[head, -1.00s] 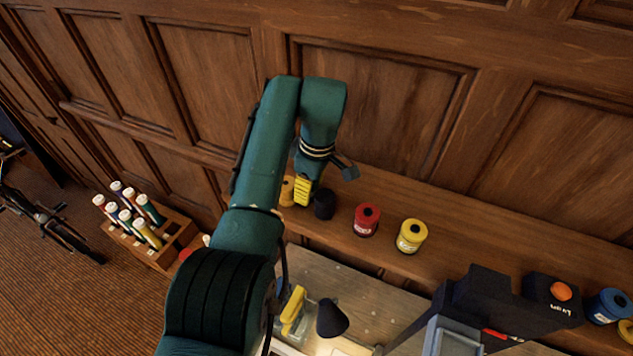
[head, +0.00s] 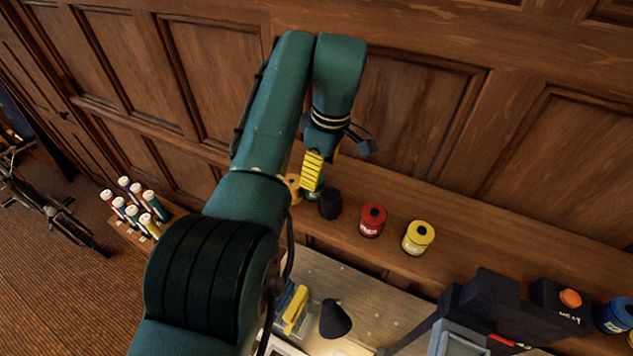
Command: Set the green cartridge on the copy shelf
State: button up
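My gripper (head: 313,172) points down over the left part of a wooden shelf (head: 470,228) along the panelled wall. Only one yellow ribbed finger shows clearly. A bit of the green cartridge (head: 315,193) shows just below that finger, between an ochre-yellow cartridge (head: 294,188) and a black cartridge (head: 330,204). The finger covers most of it, so I cannot tell whether the gripper holds it or is apart from it. Nothing in view is clearly labelled as the copy shelf.
A red cartridge (head: 373,221) and a yellow cartridge (head: 418,238) stand further right on the shelf. A blue cartridge (head: 615,314) is at the far right. A dark cone-shaped lamp (head: 335,318) stands over the drafting board. A rack of tubes (head: 137,210) is at left.

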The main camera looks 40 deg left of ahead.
jog(key=shift+d+r, duration=0.1)
jog(key=shift+r, duration=0.65)
jog(key=w, duration=0.2)
jog(key=w+d+m+t, duration=0.1)
jog(key=w, duration=0.1)
jog(key=w+d+m+t+y, duration=0.1)
jog(key=w, duration=0.1)
jog(key=shift+d+f, duration=0.15)
jog(key=shift+f, duration=0.15)
jog(key=w+d+r+m+t, duration=0.2)
jog(key=w+d+m+t, duration=0.15)
jog(key=d, duration=0.25)
jog(key=w+d+r+m+t+y, duration=0.1)
jog(key=w+d+r+m+t, duration=0.1)
jog(key=d+r+m+t, duration=0.3)
jog(key=w+d+m+t, duration=0.2)
jog(key=d, duration=0.5)
jog(key=s+d+r+m+t+h, duration=0.2)
jog(key=s+d+r+m+t, duration=0.2)
jog(key=s+d+r, duration=0.3)
jog(key=s+d+r+m+t+h, duration=0.2)
jog(key=s+d+r+m+t, duration=0.3)
jog(key=s+d, duration=0.5)
jog(key=s+r+t, duration=0.1)
jog(key=s+r, duration=0.1)
jog(key=s, duration=0.3)
jog(key=shift+s+d, duration=0.25)
jog(key=shift+s, duration=0.1)
